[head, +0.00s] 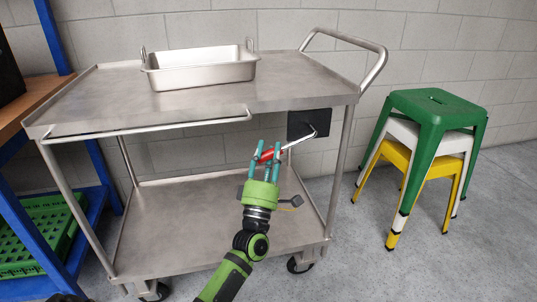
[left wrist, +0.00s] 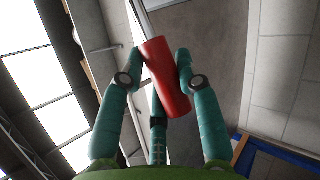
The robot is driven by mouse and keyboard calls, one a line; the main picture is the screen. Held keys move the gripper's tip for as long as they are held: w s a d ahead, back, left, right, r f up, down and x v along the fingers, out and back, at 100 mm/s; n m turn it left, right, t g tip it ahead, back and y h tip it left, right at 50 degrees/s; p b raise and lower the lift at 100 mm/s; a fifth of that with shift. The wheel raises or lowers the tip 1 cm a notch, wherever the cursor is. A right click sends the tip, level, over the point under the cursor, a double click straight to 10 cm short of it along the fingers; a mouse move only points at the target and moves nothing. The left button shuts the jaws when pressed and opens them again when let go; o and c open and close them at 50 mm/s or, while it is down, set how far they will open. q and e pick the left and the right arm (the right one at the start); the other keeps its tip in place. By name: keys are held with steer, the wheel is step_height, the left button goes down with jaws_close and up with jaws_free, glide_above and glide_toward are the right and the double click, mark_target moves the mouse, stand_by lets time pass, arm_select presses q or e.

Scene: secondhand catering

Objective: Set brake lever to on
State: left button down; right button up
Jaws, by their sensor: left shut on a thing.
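The brake lever is a bent metal rod (head: 301,140) with a red grip (head: 267,155). It comes out of a dark box (head: 309,123) under the right end of the steel trolley's top. The rod slants down and left from the box to the grip. My left gripper (head: 267,147) is shut on the red grip, with its teal fingers on both sides of it. In the left wrist view the red grip (left wrist: 166,78) lies tilted between the fingers. Any on or off marking cannot be made out. My right gripper is not in view.
The trolley's top (head: 110,95) carries a steel pan (head: 205,75), and a rail (head: 160,127) runs along its front. The lower shelf (head: 175,215) is bare. Stacked stools (head: 437,108) stand right. A blue rack with a green crate (head: 35,240) stands left.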

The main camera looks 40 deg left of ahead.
arm_select(q)
steer(key=c, duration=0.8)
jaws_free()
steer(key=shift+f, duration=0.1)
steer(key=shift+c, duration=0.2)
steer(key=shift+s, duration=0.1)
steer(key=v, duration=1.1)
steer(key=shift+s+d+f, duration=0.15)
steer(key=shift+s+f, duration=0.05)
steer(key=shift+s, duration=0.1)
